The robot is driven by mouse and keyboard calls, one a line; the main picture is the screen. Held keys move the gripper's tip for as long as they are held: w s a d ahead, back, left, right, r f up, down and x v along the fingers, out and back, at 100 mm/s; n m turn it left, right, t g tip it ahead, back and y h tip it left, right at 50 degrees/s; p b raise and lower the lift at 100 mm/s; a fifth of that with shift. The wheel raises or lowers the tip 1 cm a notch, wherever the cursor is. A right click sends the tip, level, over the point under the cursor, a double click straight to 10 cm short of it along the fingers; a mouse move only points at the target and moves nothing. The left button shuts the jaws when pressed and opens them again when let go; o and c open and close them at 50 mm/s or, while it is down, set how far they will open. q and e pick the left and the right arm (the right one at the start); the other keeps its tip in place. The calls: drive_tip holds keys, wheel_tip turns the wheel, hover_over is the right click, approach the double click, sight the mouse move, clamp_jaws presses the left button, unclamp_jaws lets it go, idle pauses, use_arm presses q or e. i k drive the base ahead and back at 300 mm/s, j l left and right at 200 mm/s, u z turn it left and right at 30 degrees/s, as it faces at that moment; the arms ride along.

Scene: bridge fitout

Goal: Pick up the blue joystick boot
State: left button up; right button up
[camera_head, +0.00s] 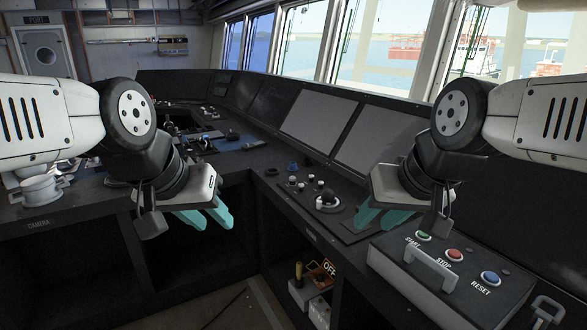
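A small blue piece (293,167), which looks like the joystick boot, sits on the dark console top near the middle, behind a few small knobs. My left gripper (208,217) hangs to its left and nearer to me, with its teal fingers apart and nothing between them. My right gripper (380,212) hangs to its right and nearer to me, also with fingers apart and empty. Both grippers are clear of the blue piece.
A black joystick (328,197) on a round base stands just right of the blue piece. A control box (445,285) with green, red and blue buttons lies at the front right.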

sight(292, 168)
drive_tip(key=i+j+z, duration=0.1)
drive_tip(key=i+j, duration=0.15)
drive_tip(key=i+j+z, duration=0.1)
drive_tip(key=i+j, duration=0.25)
drive_tip(key=i+j+z, duration=0.1)
drive_tip(key=i+j, duration=0.2)
drive_tip(key=i+j+z, duration=0.15)
drive_tip(key=i+j, duration=0.2)
drive_tip(key=i+j+z, duration=0.1)
drive_tip(key=i+j, duration=0.3)
drive_tip(key=i+j+z, duration=0.1)
drive_tip(key=i+j, duration=0.15)
drive_tip(key=j, duration=0.2)
drive_tip(key=i+j+z, duration=0.1)
drive_tip(key=i+j, duration=0.2)
drive_tip(key=i+j+z, duration=0.1)
drive_tip(key=i+j, duration=0.15)
drive_tip(key=j, duration=0.3)
